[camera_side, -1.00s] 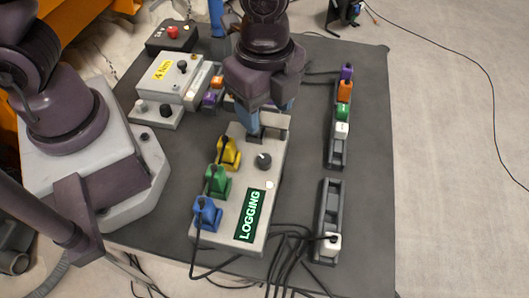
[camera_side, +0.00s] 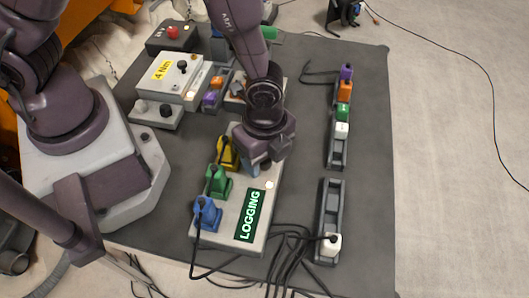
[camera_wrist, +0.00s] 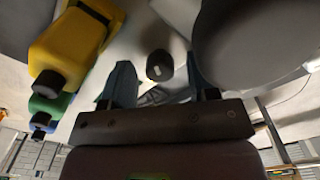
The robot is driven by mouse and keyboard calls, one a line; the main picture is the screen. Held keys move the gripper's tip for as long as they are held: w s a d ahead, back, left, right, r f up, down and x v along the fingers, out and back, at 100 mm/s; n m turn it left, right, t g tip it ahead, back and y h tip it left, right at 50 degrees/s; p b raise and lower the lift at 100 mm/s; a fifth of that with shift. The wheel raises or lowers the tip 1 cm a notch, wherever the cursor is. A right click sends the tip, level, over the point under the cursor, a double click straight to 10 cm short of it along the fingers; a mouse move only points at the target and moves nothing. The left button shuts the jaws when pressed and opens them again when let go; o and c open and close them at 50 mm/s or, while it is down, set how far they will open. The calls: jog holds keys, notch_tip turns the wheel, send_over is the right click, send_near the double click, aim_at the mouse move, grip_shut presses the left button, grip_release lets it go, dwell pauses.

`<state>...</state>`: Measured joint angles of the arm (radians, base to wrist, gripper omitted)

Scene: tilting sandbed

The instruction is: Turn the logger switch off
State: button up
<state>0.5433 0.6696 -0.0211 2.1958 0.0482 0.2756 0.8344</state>
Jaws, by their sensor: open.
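The logger is a pale grey box (camera_side: 222,238) with a lit green display (camera_side: 249,215) reading LOGGING. Its dark round switch knob (camera_wrist: 160,66) with a pale mark shows in the wrist view, between and beyond my two fingertips. In the side view my gripper hides the knob. My gripper (camera_side: 262,168) is over the upper part of the box, pointing down. In the wrist view my gripper (camera_wrist: 160,88) is open, with one finger on each side of the knob. I cannot tell whether the fingers touch it.
Yellow (camera_side: 228,152), green (camera_side: 217,182) and blue (camera_side: 207,213) plugs stand along the box's left edge, close to my gripper. Two dark connector racks (camera_side: 338,150) (camera_side: 325,205) stand on the right. A box marked 4 Nm (camera_side: 178,75) is at upper left. Cables lie at the front.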

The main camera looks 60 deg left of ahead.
jog(key=c, duration=0.9)
jog(key=shift+c, duration=0.2)
jog(key=n, duration=0.5)
jog(key=shift+n, duration=0.3)
jog(key=n, duration=0.6)
jog(key=shift+n, duration=0.3)
jog(key=o, duration=0.9)
